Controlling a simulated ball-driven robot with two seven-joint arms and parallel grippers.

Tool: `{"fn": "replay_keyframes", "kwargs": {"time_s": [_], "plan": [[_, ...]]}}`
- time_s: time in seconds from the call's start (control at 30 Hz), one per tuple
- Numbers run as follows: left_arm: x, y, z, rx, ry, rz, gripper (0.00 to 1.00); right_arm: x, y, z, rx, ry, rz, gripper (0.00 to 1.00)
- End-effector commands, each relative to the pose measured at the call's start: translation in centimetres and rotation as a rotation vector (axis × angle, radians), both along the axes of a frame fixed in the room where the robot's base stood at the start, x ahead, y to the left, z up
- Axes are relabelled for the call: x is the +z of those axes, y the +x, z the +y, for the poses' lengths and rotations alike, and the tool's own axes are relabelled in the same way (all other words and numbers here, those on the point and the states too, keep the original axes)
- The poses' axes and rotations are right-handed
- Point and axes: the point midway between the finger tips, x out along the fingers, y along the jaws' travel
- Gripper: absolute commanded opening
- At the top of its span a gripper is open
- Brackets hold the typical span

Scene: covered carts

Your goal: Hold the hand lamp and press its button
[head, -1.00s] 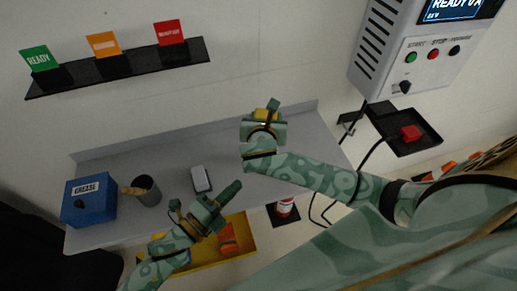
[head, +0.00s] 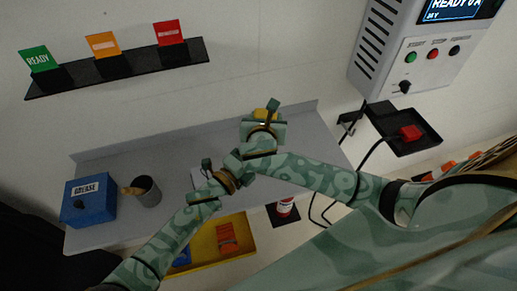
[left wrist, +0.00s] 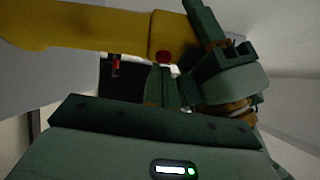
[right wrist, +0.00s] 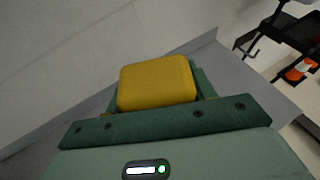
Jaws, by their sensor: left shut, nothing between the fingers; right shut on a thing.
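The yellow hand lamp (head: 266,114) is in my right gripper (head: 266,128), above the grey bench. Its yellow head fills the middle of the right wrist view (right wrist: 157,83). In the left wrist view its yellow body (left wrist: 90,28) runs in from the left, with a red button (left wrist: 163,57) near its right end. My left gripper (head: 244,160) is shut and empty, close to the right one. In the left wrist view its fingertips (left wrist: 163,76) are just below the button. I cannot tell whether they touch it. The right gripper's fingers hide part of the lamp.
On the grey bench (head: 315,150) stand a blue grease box (head: 90,201) and a dark cup (head: 147,190). A yellow tray (head: 240,255) lies below. A black tray (head: 410,140) with a red item is at right.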

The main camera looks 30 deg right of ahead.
Motion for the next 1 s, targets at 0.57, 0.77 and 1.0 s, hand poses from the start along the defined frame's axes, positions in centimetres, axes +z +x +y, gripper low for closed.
{"fn": "replay_keyframes", "kwargs": {"time_s": [0.57, 0.77, 1.0], "plan": [[0.2, 1.4, -1.0, 0.001, -0.002, 0.000, 0.00, -0.1, 0.0, 0.0, 0.000, -0.001, 0.003, 0.18], [0.2, 1.6, -1.1, 0.003, -0.003, 0.002, 0.00, -0.1, -0.1, 0.0, 0.000, -0.001, 0.003, 0.18], [0.1, 1.6, -1.0, 0.006, -0.001, 0.004, 0.00, -0.1, -0.1, 0.0, 0.001, -0.001, 0.003, 0.18]]}}
